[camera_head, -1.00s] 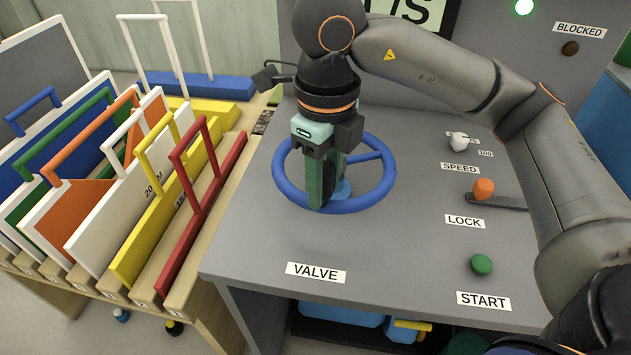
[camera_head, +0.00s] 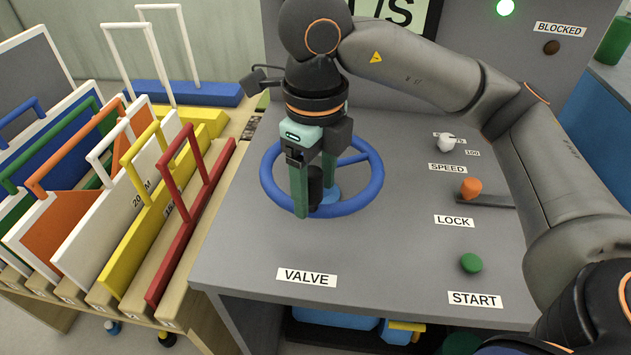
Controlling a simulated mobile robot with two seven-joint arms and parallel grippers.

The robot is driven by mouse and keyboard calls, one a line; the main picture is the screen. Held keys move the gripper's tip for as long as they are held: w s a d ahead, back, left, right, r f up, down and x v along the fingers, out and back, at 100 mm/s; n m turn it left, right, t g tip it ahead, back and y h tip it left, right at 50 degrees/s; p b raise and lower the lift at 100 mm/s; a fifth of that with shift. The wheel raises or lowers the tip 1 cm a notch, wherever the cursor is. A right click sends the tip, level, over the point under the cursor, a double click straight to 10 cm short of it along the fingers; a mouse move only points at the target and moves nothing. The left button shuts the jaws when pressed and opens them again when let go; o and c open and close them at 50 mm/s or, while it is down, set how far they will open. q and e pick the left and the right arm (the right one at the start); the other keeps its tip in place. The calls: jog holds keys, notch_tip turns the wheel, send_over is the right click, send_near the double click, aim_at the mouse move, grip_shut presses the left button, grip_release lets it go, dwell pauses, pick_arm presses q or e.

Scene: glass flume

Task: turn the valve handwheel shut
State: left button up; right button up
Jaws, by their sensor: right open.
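The blue valve handwheel (camera_head: 373,195) lies flat on the grey console top, above the VALVE label (camera_head: 307,277). My right gripper (camera_head: 315,200) points down over the near left part of the wheel. Its two green fingers are apart. A dark upright knob (camera_head: 315,186) shows between them, near the wheel's front rim. I cannot tell whether either finger touches the knob or rim. The gripper hides part of the wheel's middle and left side. My left gripper is not in view.
Right of the wheel are a white SPEED knob (camera_head: 445,142), an orange LOCK handle (camera_head: 470,188) and a green START button (camera_head: 471,263). A wooden rack (camera_head: 190,305) of coloured framed panels stands left. A green lamp (camera_head: 504,7) glows on the back panel.

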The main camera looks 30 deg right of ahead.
notch_tip(320, 180, up, 12)
jog(key=p, duration=0.3)
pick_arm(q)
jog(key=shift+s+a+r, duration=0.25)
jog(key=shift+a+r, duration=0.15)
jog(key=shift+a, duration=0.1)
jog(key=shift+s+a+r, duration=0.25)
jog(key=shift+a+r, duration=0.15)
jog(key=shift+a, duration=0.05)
pick_arm(e)
jog(key=shift+r, duration=0.25)
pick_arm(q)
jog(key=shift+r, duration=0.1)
pick_arm(e)
jog(key=shift+r, duration=0.1)
